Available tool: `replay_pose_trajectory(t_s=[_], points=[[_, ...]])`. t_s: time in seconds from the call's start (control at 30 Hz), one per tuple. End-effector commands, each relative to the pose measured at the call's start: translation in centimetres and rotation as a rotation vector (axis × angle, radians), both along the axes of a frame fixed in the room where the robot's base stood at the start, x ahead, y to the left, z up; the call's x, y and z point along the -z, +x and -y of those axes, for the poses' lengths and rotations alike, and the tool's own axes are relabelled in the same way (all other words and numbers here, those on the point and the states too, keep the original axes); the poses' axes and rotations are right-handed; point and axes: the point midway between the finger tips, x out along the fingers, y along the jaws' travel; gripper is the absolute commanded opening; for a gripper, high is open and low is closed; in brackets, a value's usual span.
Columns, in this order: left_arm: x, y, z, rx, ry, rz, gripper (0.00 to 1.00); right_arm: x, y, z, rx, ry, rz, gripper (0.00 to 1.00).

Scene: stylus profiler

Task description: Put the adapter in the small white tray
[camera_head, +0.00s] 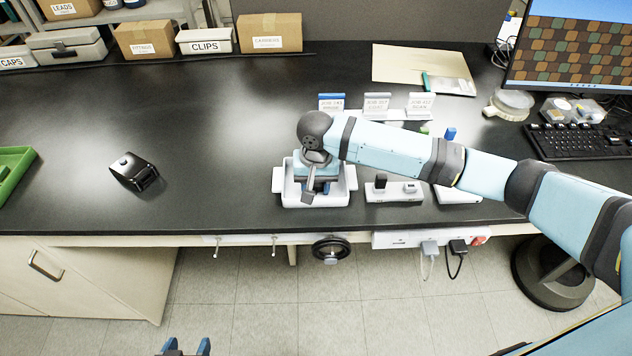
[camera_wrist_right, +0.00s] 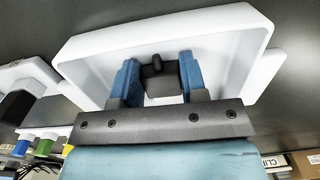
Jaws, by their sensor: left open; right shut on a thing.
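The small white tray (camera_head: 283,196) sits near the front edge of the black bench. It also shows in the right wrist view (camera_wrist_right: 230,40). My right gripper (camera_wrist_right: 157,82) is over the tray, its blue fingers shut on a small black adapter (camera_wrist_right: 163,88). In the wrist view the adapter is inside the outline of the tray; whether it touches the tray floor I cannot tell. In the head view my right wrist hides the adapter and part of the tray. My left gripper (camera_head: 186,347) is open and empty, low in front of the bench.
A white holder (camera_head: 394,194) with dark pieces stands just right of the tray. Job cards (camera_head: 376,103) stand behind it. A black device (camera_head: 134,172) and a green tray (camera_head: 12,170) are at left. The bench between device and white tray is clear.

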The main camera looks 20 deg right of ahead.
Motion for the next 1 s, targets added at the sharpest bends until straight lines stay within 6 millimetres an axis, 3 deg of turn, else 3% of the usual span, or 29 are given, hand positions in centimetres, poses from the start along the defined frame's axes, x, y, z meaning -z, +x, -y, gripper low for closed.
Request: replay_pose_trajectory(t_s=[0.03,0.07,0.17,0.77,0.87,1.0], points=[[0.2,0.0,0.0,0.0,0.0,0.0,0.64,1.4,-0.7,0.0,-0.002,-0.005,-0.021,0.13],[0.3,0.0,0.0,0.0,0.0,0.0,0.64,1.5,-0.8,0.0,-0.002,-0.006,-0.023,0.42],[0.3,0.0,0.0,-0.001,-0.001,0.0,0.64,1.5,-0.8,0.0,-0.002,-0.006,-0.023,0.65],[0.7,0.0,0.0,-0.001,-0.001,0.001,0.64,1.5,-0.7,0.4,0.004,-0.013,-0.026,0.65],[1.5,0.0,0.0,-0.001,0.0,0.002,0.64,0.9,-0.6,0.5,0.002,-0.013,-0.023,0.65],[1.3,0.0,0.0,-0.001,0.001,-0.003,0.64,-2.4,-0.5,0.3,0.002,-0.008,-0.02,0.65]])
